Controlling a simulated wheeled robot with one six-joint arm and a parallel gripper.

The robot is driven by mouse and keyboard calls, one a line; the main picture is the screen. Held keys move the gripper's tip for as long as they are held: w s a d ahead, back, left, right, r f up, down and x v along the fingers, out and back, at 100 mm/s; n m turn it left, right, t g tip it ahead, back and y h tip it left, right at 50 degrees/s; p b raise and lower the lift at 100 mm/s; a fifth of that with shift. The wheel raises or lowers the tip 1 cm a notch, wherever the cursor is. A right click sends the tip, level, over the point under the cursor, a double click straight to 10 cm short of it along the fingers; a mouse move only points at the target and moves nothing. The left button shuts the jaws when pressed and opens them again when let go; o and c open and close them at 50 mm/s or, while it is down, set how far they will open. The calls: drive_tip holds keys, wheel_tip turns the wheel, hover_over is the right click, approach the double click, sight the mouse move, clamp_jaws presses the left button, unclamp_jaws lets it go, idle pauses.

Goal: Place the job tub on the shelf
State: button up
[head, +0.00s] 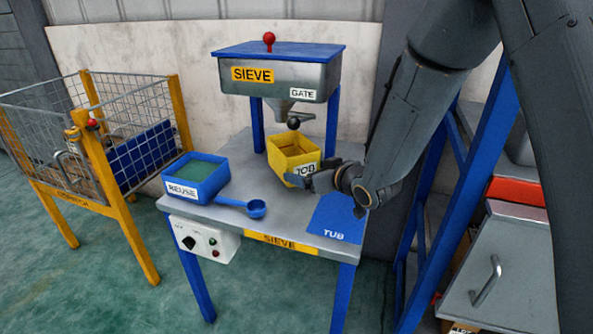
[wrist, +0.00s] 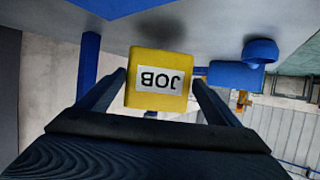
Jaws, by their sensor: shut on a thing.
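The job tub (head: 284,161) is a yellow open box with a white JOB label. It is upright below the sieve's gate, over the steel table (head: 232,219); I cannot tell whether it touches the tabletop. My gripper (head: 307,180) reaches in from the right and is shut on the tub. In the wrist view the tub (wrist: 158,62) sits between my two fingers (wrist: 158,85), its label upside down. A blue-framed rack (head: 468,150) stands at the right, partly hidden by my arm; I cannot make out clearly which surface is the shelf.
A blue REUSE bin (head: 197,171) and a blue scoop (head: 257,208) are on the table's left. A blue TUB mat (head: 337,217) lies bare at the front right. The sieve hopper (head: 280,75) overhangs the tub. A wire cage (head: 110,130) stands at the far left.

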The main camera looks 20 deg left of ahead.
drive_tip(key=w+a, duration=0.4)
drive_tip(key=a, duration=0.1)
drive_tip(key=shift+w, duration=0.3)
drive_tip(key=shift+f, duration=1.75)
drive_tip(key=o, duration=1.3)
drive_tip(key=shift+o, duration=0.2)
drive_tip(key=shift+d, duration=0.1)
drive_tip(key=v, duration=1.2)
